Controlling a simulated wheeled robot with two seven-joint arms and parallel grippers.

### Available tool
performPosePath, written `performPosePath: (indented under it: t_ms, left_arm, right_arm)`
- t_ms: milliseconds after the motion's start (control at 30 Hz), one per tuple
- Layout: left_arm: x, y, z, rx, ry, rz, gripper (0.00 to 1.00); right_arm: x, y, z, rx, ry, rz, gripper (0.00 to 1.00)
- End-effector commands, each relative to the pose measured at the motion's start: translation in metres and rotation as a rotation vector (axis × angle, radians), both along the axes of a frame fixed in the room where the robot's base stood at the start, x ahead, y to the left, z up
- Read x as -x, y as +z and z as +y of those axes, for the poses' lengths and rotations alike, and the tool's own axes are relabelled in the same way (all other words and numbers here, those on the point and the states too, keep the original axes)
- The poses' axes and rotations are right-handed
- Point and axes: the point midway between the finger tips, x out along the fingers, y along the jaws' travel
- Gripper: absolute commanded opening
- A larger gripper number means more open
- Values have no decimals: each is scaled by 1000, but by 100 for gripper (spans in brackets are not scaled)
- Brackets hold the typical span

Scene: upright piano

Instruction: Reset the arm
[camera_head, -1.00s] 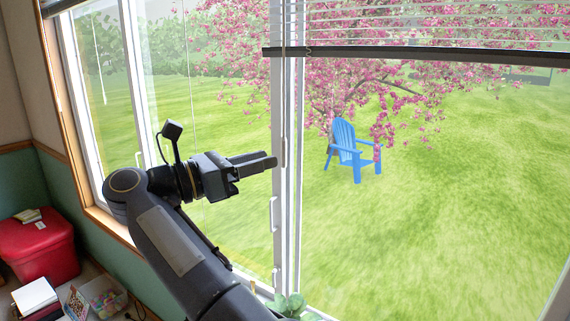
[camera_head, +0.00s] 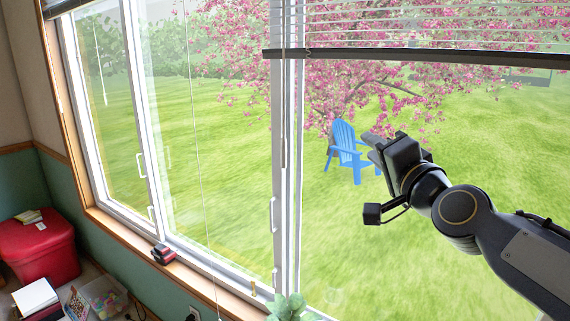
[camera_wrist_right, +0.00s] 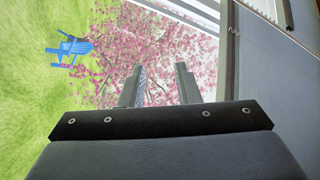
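My right arm comes in from the right edge of the head view. Its gripper (camera_head: 374,142) is raised in front of the window and points left and up, its tips overlapping the view of the blue chair outside. In the right wrist view the two fingers of my right gripper (camera_wrist_right: 160,85) stand apart with nothing between them; only pink blossom shows behind the gap. My left gripper and left arm are not in view now.
The window (camera_head: 285,150) with its white frame fills the scene, a raised blind (camera_head: 430,53) above. A small dark red object (camera_head: 163,253) sits on the sill. A red box (camera_head: 36,245), books (camera_head: 35,297) and a clear bin (camera_head: 104,296) stand lower left. A plant (camera_head: 288,307) is at bottom.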

Motion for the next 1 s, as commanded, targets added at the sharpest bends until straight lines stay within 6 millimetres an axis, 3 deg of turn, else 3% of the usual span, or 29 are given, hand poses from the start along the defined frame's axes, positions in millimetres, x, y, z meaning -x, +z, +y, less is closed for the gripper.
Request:
performPosePath:
  t_ms: [100,300,500,600,700,1000]
  left_arm:
    - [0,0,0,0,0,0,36]
    - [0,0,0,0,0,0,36]
    - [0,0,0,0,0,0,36]
    - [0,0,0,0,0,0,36]
    - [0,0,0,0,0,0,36]
    - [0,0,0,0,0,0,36]
  right_arm:
    - [54,-74,-17,232,70,162,29]
    - [150,-194,-34,534,206,431,29]
    - [244,-293,-43,737,348,672,29]
    - [278,-324,-44,795,405,757,29]
    - [299,-342,-44,827,441,809,29]
    - [298,-342,-45,767,427,837,29]
